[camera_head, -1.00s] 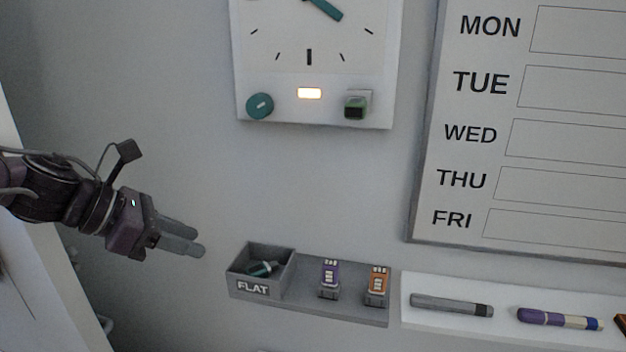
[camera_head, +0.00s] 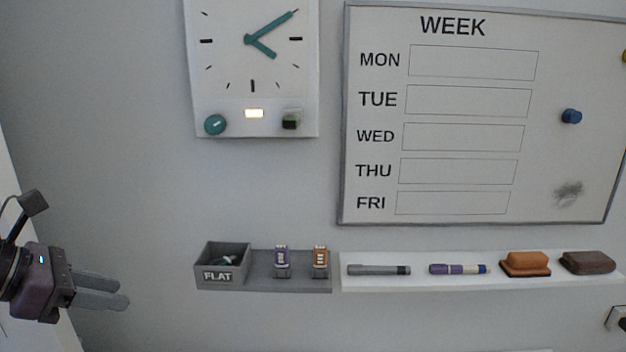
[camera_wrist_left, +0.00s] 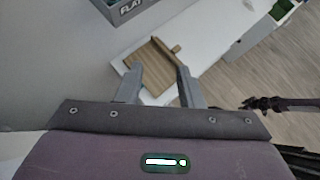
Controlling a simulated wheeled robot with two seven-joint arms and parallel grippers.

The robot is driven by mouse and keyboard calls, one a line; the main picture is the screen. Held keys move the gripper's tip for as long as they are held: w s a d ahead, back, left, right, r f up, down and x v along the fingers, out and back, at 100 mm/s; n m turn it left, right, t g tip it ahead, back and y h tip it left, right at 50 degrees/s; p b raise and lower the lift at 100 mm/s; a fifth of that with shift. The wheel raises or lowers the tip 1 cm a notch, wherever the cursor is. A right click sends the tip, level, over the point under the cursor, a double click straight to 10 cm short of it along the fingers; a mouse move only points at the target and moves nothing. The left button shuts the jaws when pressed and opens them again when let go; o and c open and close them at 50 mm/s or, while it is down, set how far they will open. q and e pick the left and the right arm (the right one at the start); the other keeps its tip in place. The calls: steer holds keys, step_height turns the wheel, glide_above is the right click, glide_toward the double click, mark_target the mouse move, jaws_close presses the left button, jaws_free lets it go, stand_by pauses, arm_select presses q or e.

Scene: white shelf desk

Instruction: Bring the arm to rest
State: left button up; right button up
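My left gripper (camera_head: 125,290) is at the lower left of the head view, in front of the wall and to the left of the grey FLAT box. Its two fingers are apart with nothing between them. In the left wrist view the open fingers (camera_wrist_left: 160,68) show over a white surface with a wooden board (camera_wrist_left: 155,67) below. A dark arm-like part (camera_wrist_left: 280,103), probably my right arm, shows small at the right of the left wrist view; its finger state is too small to tell.
The grey FLAT box (camera_head: 217,277) holds teal-ended items on a grey shelf with purple and orange items (camera_head: 320,262). A white ledge (camera_head: 420,284) carries markers and erasers. A clock (camera_head: 252,60) and week whiteboard (camera_head: 470,130) hang above. Wall space around my gripper is clear.

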arm_select(q)
steer(key=w+d+f+n+t+y, duration=0.2)
steer(key=w+f+n, duration=0.1)
steer(key=f+n, duration=0.65)
steer(key=w+d+f+n+t+y, duration=0.2)
steer(key=w+f+n, duration=0.1)
steer(key=f+n, duration=0.7)
steer(key=s+d+f+n+g+y, duration=0.1)
steer(key=s+d+f+n+g, duration=0.4)
steer(key=s+n, duration=0.5)
steer(key=s+d+f+n+g+y, duration=0.1)
steer(key=s+d+f+n+g, duration=0.25)
steer(key=s+f+n, duration=0.7)
step_height(320, 180, down, 28)
steer(key=w+n+b, duration=0.2)
steer(key=s+a+f+g+b, duration=0.1)
steer(key=s+a+f+g, duration=0.1)
steer(key=s+f, duration=1.8)
steer(key=shift+a+f+y+b, duration=0.3)
steer(key=shift+a+b, duration=0.1)
steer(key=shift+a, duration=0.25)
arm_select(e)
step_height(320, 180, down, 4)
steer(key=shift+w+a+r, duration=0.1)
arm_select(q)
steer(key=shift+s, duration=0.1)
